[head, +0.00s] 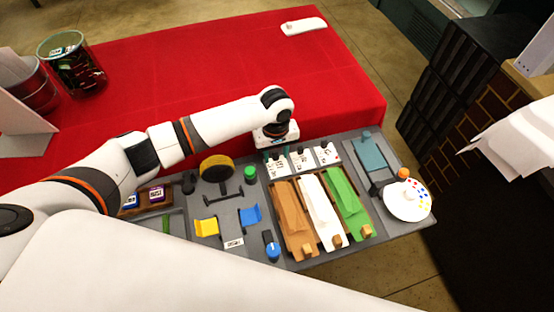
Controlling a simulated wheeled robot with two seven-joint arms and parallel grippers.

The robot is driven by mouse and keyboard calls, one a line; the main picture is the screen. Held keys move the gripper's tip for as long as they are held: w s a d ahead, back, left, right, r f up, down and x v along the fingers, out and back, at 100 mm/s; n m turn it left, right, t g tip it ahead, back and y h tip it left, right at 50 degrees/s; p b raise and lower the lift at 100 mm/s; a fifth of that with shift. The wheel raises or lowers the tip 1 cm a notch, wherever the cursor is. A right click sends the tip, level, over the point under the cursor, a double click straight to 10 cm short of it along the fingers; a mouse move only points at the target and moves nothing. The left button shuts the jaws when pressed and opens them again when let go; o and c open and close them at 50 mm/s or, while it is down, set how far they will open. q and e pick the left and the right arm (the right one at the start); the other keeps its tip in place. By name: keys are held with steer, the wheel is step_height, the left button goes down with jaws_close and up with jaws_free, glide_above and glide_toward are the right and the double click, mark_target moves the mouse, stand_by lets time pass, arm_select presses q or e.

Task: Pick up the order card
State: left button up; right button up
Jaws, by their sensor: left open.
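Three small white cards with dark marks stand in a row on the grey tray (383,229): a left one (277,168), a middle one (301,161) and a right one (327,155). A small white label (233,243) with dark lettering lies near the tray's front. I cannot tell which of these, if any, is the order card. My left gripper (274,146) is open, pointing down just behind the left card, partly over the tray's back edge. Its fingertips are small and partly hidden. My right gripper is not in view.
Brown (292,220), white (320,212) and green (347,205) sheets lie before the cards. A round white palette (407,201) is at right. The red table (190,70) is mostly clear, with a glass container (72,66) at left and a white object (304,26) behind.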

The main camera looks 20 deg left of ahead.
arm_select(q)
steer(key=shift+f, duration=0.2)
jaws_close()
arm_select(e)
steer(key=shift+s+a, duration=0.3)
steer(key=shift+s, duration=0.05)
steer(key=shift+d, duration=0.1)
